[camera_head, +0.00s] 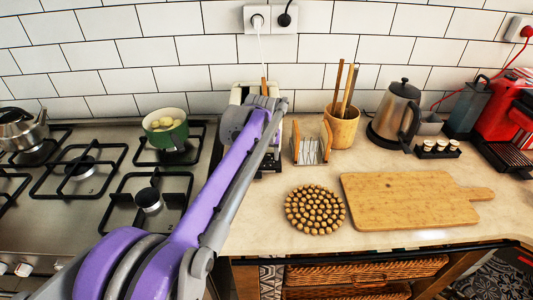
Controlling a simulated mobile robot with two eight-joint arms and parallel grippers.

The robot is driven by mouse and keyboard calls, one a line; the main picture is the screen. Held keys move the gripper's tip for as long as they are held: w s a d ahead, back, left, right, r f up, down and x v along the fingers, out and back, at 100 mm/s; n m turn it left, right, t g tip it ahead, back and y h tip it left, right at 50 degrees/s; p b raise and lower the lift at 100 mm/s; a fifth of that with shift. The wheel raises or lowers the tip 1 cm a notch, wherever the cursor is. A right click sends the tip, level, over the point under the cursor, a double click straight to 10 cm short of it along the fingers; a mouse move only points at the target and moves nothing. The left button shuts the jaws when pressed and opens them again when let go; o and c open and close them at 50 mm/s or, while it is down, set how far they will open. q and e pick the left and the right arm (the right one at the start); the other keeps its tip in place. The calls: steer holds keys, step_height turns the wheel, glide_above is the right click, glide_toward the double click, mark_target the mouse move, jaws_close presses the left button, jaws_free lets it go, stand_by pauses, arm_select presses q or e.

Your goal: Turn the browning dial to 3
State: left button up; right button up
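A cream toaster (240,92) stands at the back of the counter against the tiled wall, just right of the stove. A white cord runs from above it to the wall socket. My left arm crosses in front of it and covers most of it. The browning dial is hidden, so I cannot read its setting. My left gripper (270,112) is at the far end of the purple arm, in front of the toaster. Its fingers are not clear, and I cannot tell whether it touches the toaster. My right gripper is not in view.
Right of the toaster are a toast rack (308,148), a wooden utensil pot (342,126) and a steel kettle (394,115). A round cork trivet (315,210) and a cutting board (405,200) lie in front. A green pot (166,132) sits on the stove (110,222).

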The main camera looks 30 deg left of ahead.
arm_select(q)
steer(key=shift+r, duration=0.1)
steer(key=p+v, duration=0.1)
steer(key=v, duration=0.9)
steer(key=shift+s+r+p, duration=0.15)
steer(key=shift+r+p, duration=0.2)
steer(key=shift+p, duration=0.05)
steer(key=s+d+f+m+p, duration=0.1)
steer(key=s+d+f+p, duration=0.2)
steer(key=s, duration=0.5)
steer(key=s+d+f+m+h+p, duration=0.1)
steer(key=s+d+f+m+p, duration=0.1)
steer(key=s+d, duration=0.4)
steer(key=s+d+f+m+t+p, duration=0.1)
steer(key=s+d+f+p, duration=0.3)
steer(key=s, duration=0.7)
steer(key=shift+s+d+f+h+p, duration=0.3)
steer(key=shift+s+d+f+p, duration=0.1)
steer(key=shift+f, duration=0.25)
